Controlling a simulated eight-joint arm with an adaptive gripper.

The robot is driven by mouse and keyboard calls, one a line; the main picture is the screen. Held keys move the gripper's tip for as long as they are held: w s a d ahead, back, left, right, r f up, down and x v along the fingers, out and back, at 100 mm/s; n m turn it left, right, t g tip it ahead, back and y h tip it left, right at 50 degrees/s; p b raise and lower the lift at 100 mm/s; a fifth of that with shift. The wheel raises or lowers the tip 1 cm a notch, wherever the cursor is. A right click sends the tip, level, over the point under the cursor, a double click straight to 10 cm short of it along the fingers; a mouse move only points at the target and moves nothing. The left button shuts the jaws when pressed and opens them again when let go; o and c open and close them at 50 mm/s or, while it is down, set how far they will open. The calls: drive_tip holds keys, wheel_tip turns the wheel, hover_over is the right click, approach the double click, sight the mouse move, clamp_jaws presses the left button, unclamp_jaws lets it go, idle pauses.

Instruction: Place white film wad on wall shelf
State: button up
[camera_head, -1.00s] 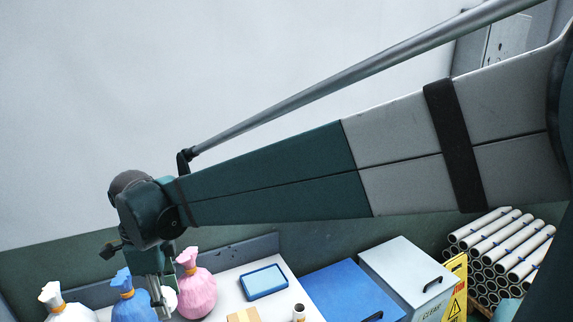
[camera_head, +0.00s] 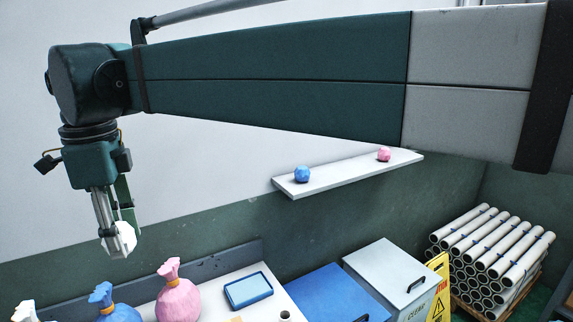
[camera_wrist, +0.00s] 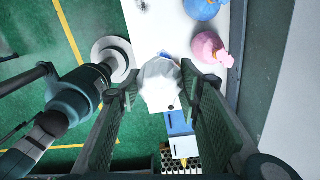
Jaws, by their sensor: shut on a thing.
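The white film wad (camera_head: 124,239) is held between the fingers of my gripper (camera_head: 114,236), which is shut on it at the left of the head view. In the wrist view the wad (camera_wrist: 159,83) sits between the two finger pads of my gripper (camera_wrist: 160,95). The white wall shelf (camera_head: 350,172) is to the right of my gripper, on the wall below my arm. A blue wad (camera_head: 301,174) sits near its left end and a pink wad (camera_head: 384,154) near its right end. The shelf between them is bare.
A pink bag (camera_head: 178,298), a blue bag (camera_head: 108,306) and a white bag (camera_head: 25,312) stand on the bench, with a blue tray (camera_head: 248,291). Blue and grey boxes (camera_head: 392,277), a yellow sign (camera_head: 438,285) and stacked tubes (camera_head: 490,252) stand right.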

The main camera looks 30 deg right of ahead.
drive_tip(key=w+d+r+m+p, duration=0.15)
drive_tip(key=w+d, duration=0.35)
drive_tip(key=d, duration=0.8)
drive_tip(key=w+d+m+p, duration=0.3)
drive_tip(key=w+d, duration=0.3)
drive_tip(key=d, duration=0.7)
drive_tip(key=w+d+r+m+p, duration=0.15)
drive_tip(key=w+d, duration=0.35)
drive_tip(key=d, duration=0.9)
drive_tip(key=s+d+f+m+p, duration=0.1)
drive_tip(key=s+d+m+p, duration=0.15)
drive_tip(key=d, duration=1.05)
drive_tip(key=s+d+m+p, duration=0.1)
drive_tip(key=s+d, duration=0.3)
drive_tip(key=d, duration=1)
drive_tip(key=s+d+f+m+p, duration=0.1)
drive_tip(key=s+d+m+p, duration=0.15)
drive_tip(key=d, duration=1.05)
drive_tip(key=shift+n, duration=0.4)
drive_tip(key=f, duration=0.5)
drive_tip(key=shift+s+d, duration=0.2)
drive_tip(key=shift+s, duration=0.2)
